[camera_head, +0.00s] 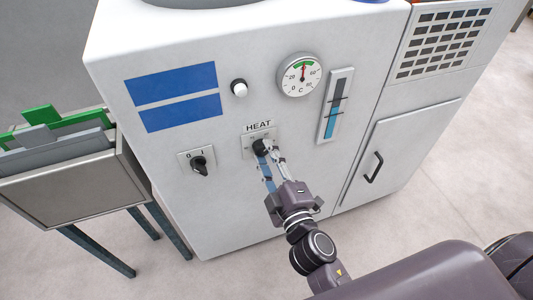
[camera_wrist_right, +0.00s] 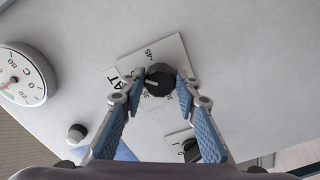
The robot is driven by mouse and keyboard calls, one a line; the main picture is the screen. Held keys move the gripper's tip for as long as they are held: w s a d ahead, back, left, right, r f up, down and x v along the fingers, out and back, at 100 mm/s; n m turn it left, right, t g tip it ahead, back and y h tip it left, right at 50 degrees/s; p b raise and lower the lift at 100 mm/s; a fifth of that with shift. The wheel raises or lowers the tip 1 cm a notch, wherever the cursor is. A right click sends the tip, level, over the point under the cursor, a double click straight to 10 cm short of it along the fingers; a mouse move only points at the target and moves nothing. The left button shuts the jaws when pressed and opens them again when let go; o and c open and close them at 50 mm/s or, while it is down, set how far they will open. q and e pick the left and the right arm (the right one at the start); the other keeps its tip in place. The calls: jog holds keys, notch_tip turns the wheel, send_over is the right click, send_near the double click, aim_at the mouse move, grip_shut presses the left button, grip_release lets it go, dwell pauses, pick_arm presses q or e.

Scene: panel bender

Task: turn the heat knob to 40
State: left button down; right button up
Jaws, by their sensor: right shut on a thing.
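The heat knob (camera_head: 260,146) is a black ribbed knob on a white plate labelled HEAT, on the front of the white machine. My right gripper (camera_head: 270,147) reaches up to it from below and is shut on it. In the right wrist view the heat knob (camera_wrist_right: 159,80) sits between the two fingertips of my right gripper (camera_wrist_right: 158,82). A pale mark on the knob's face points left, toward the HEAT lettering. The number 45 shows on the plate; other scale numbers are partly hidden by the knob and fingers. My left gripper is not in view.
A round dial (camera_head: 301,74) with a red needle near the top is above right. A 0/1 switch (camera_head: 199,163) is at lower left, a white button (camera_head: 239,89) above. A level gauge (camera_head: 335,106) and door handle (camera_head: 374,167) are right. A bin (camera_head: 75,190) stands left.

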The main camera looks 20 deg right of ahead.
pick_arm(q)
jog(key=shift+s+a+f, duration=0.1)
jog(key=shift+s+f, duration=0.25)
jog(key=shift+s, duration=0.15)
pick_arm(e)
jog(key=shift+n, duration=1.1)
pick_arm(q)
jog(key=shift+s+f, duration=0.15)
pick_arm(e)
jog(key=o, duration=1.2)
jog(key=shift+c, duration=0.2)
